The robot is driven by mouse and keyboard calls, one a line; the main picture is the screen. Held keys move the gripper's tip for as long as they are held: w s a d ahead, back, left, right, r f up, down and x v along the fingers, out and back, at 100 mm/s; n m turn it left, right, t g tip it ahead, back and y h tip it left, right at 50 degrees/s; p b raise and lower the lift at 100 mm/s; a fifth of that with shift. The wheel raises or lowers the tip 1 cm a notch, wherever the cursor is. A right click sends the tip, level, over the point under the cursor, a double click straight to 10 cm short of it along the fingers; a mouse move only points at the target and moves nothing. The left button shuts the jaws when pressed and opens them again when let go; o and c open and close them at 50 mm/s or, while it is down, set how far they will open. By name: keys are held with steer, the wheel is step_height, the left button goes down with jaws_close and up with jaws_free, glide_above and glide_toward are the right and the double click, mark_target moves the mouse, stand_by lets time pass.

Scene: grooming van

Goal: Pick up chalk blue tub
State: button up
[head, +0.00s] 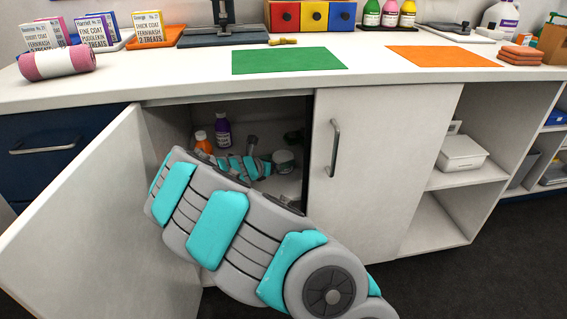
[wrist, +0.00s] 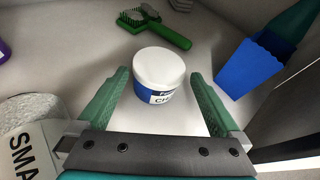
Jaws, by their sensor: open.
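The chalk blue tub (wrist: 160,70) has a white lid and a blue and white label. It stands upright on the cabinet shelf in the wrist view. In the head view a small pale tub (head: 284,161), apparently the same one, shows inside the open cabinet. My gripper (wrist: 158,77) is open, with its green fingers on either side of the tub in the picture. I see no finger touching it, and how deep it sits between them is hard to tell. In the head view my arm reaches into the cabinet and hides part of the shelf.
A green brush (wrist: 155,28) lies behind the tub. The open cabinet door (head: 90,215) and the closed door (head: 380,170) flank the opening.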

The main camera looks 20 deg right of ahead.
mark_target(283, 158)
steer(key=shift+x, duration=2.1)
steer(key=shift+c, duration=0.2)
steer(key=c, duration=1.1)
